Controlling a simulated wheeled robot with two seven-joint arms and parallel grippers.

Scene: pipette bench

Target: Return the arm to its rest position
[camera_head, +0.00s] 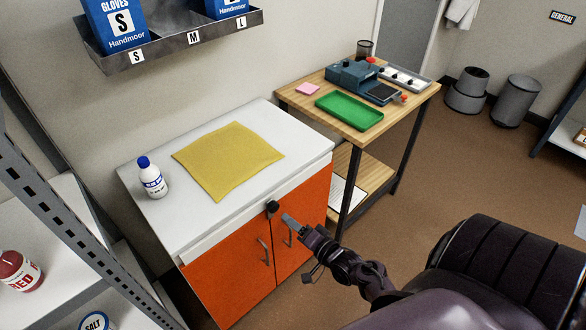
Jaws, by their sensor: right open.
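My right arm (376,283) comes in from the lower right. My right gripper (282,214) is open, in front of the orange cabinet (228,272) near its top front edge. No object shows between its fingers. I cannot tell whether it touches the cabinet. My left gripper is not in view.
A yellow cloth (228,160) and a white bottle with a blue cap (152,180) are on the cabinet's white top. A wooden table (318,102) behind holds a green tray (349,110) and a blue device (352,76). Shelving (45,205) stands at left. Brown floor (470,165) is open at right.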

